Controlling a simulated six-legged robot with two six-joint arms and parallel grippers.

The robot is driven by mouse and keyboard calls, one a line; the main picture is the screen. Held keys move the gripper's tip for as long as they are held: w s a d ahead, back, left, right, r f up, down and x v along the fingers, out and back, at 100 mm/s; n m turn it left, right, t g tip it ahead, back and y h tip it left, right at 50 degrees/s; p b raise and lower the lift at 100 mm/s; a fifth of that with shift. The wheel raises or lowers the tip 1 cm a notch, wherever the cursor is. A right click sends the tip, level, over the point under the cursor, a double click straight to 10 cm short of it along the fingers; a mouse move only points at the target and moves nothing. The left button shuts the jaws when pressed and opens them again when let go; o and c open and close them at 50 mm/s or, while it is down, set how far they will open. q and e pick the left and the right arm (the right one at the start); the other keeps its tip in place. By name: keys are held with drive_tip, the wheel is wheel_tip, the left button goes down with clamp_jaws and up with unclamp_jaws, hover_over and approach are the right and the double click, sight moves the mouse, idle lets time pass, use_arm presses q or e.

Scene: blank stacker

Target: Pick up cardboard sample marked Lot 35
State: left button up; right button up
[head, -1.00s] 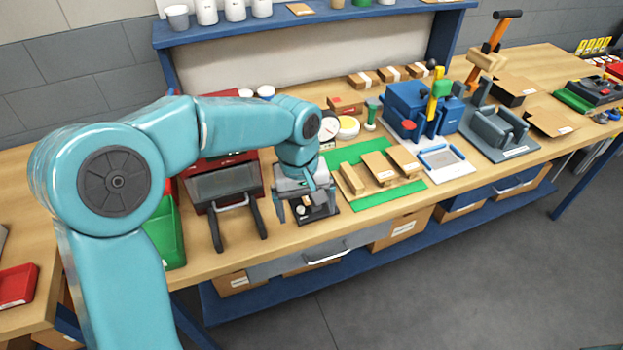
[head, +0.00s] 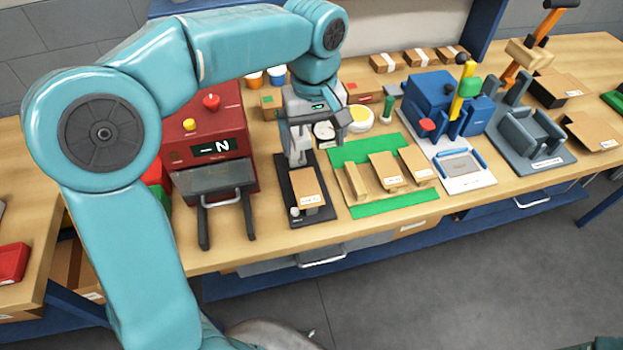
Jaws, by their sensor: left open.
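A tan cardboard sample (head: 308,187) with a small white label lies on a black stand (head: 318,217). More cardboard pieces sit on the green mat (head: 372,208): a narrow one (head: 355,181), a labelled one in the middle (head: 385,167) and a labelled one at the right (head: 417,162). The label print is too small to read, so I cannot tell which is Lot 35. My left gripper (head: 301,158) is open and points down above the back of the black stand, behind the sample there. My right gripper is not in view.
A red machine (head: 216,120) marked N, with a grey front and handle, stands left of the stand. A blue device with a yellow lever (head: 458,102) and a grey fixture (head: 532,138) stand right of the mat. Taped boxes (head: 422,56) lie at the back.

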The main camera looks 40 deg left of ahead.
use_arm(q)
hover_over(310, 198)
drive_tip(key=f, duration=1)
drive_tip(key=shift+w+f, duration=0.2)
drive_tip(key=shift+f, duration=0.15)
drive_tip(key=shift+s+f, duration=0.15)
drive_tip(key=shift+f, duration=0.15)
wheel_tip(310, 198, down, 4)
drive_tip(key=shift+s+a+r+p, duration=0.1)
drive_tip(key=shift+a+p, duration=0.05)
drive_tip(key=shift+p, duration=0.3)
drive_tip(key=shift+f, duration=0.35)
drive_tip(key=shift+r, duration=0.1)
drive_tip(key=shift+f, duration=0.2)
drive_tip(key=shift+f+b, duration=0.1)
drive_tip(key=shift+b, duration=0.35)
drive_tip(key=c, duration=1.2)
